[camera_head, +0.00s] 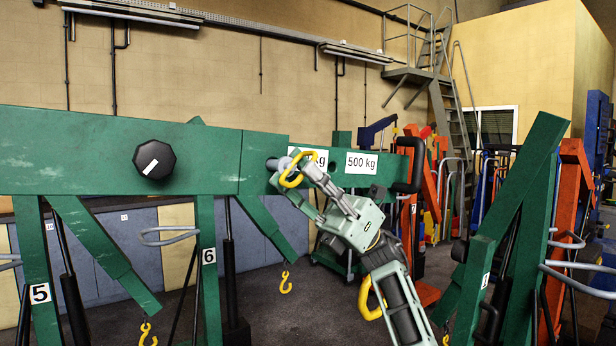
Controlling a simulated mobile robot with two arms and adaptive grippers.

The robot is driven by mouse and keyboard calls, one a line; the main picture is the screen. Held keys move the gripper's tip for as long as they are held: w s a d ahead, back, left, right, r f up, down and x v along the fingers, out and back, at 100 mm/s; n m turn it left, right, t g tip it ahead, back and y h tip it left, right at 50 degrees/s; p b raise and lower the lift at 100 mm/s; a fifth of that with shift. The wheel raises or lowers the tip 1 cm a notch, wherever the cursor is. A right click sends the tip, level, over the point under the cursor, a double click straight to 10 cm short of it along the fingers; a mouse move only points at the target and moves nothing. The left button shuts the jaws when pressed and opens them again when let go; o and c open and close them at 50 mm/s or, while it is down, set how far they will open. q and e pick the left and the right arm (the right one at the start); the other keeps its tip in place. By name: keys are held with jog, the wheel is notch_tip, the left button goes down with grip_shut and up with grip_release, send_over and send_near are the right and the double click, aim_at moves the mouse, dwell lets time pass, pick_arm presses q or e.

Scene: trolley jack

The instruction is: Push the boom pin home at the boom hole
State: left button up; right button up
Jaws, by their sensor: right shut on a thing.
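The green boom (210,150) runs level across the view, with an inner section (338,153) coming out of its right part. My right gripper (303,168) is at the boom near this joint. It is shut on the boom pin, whose yellow loop handle (290,182) shows at the fingertips. A short grey end (272,164) shows beside the handle, against the boom. The boom hole is hidden behind the gripper and pin, so I cannot tell how deep the pin sits. My left gripper is not in view.
A black knob (154,160) sits on the boom's left part. A "500 kg" label (361,163) marks the inner section. Yellow hooks (285,283) hang below. Green cranes stand at left and right (515,225); orange ones (572,230) stand behind. Some dark floor is open below the boom.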

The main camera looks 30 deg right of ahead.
jog(key=shift+w+a+p, duration=0.1)
jog(key=shift+w+p, duration=0.2)
jog(key=shift+w, duration=1.4)
jog(key=o, duration=1.6)
jog(key=shift+s+r, duration=0.2)
jog(key=shift+s, duration=0.1)
jog(key=shift+c, duration=0.2)
jog(key=shift+w, duration=0.1)
jog(key=shift+f, duration=0.1)
send_near(293, 172)
jog(key=v, duration=0.2)
jog(key=shift+s+f, duration=0.1)
jog(key=shift+s, duration=0.1)
